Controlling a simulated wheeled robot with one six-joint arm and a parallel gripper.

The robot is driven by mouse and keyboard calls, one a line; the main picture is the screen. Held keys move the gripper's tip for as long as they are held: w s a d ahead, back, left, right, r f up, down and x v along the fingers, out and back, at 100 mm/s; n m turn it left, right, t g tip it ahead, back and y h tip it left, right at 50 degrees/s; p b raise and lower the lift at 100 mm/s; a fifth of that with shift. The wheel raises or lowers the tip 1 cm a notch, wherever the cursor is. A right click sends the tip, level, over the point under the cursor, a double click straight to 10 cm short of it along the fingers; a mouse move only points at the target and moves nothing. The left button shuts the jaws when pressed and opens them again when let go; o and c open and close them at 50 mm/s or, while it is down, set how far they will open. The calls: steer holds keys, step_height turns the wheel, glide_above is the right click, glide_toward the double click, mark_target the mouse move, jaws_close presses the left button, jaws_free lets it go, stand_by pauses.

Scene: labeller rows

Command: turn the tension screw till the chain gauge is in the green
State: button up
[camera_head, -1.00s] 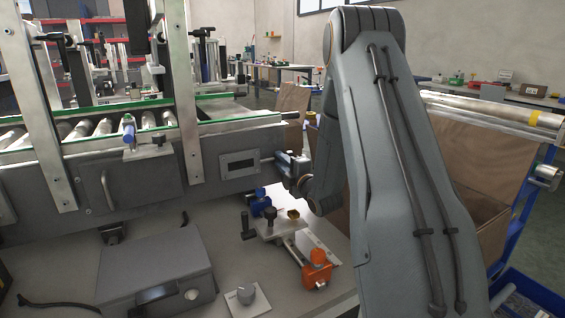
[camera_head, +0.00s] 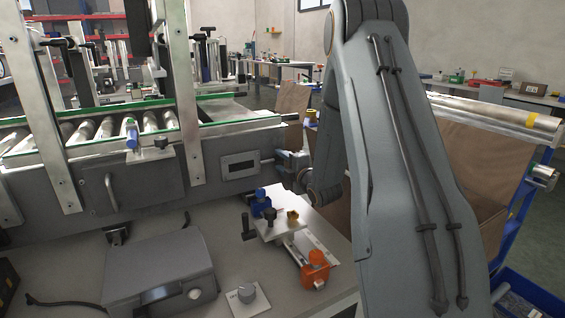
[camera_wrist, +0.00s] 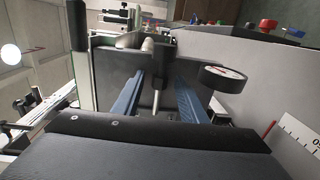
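In the wrist view my gripper (camera_wrist: 160,80) has its two blue fingers apart, with a dark gap between them. A pale metal rod end (camera_wrist: 148,46) with a dark cylinder beside it shows at the fingertips; it looks like the tension screw, and I cannot tell whether the fingers touch it. A round dial (camera_wrist: 222,76) with a black rim and pale face, perhaps the chain gauge, sits right of the fingers, too oblique to read. In the head view my gripper (camera_head: 285,164) is at the conveyor's right end, beside a framed slot (camera_head: 240,165).
A white scale card (camera_wrist: 300,138) with a red mark stands at the wrist view's right edge.

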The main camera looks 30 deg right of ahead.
steer(key=s, duration=0.8)
steer(key=shift+r, duration=0.25)
steer(key=p, duration=0.4)
steer(key=shift+r, duration=0.15)
steer(key=w, duration=0.5)
steer(key=w+f, duration=0.1)
steer(key=w, duration=0.1)
steer(key=shift+w+a, duration=0.15)
steer(key=shift+w, duration=0.2)
steer(key=shift+r, duration=0.1)
steer(key=c, duration=0.9)
steer(key=shift+r+p, duration=0.1)
steer(key=shift+p, duration=0.25)
jaws_close()
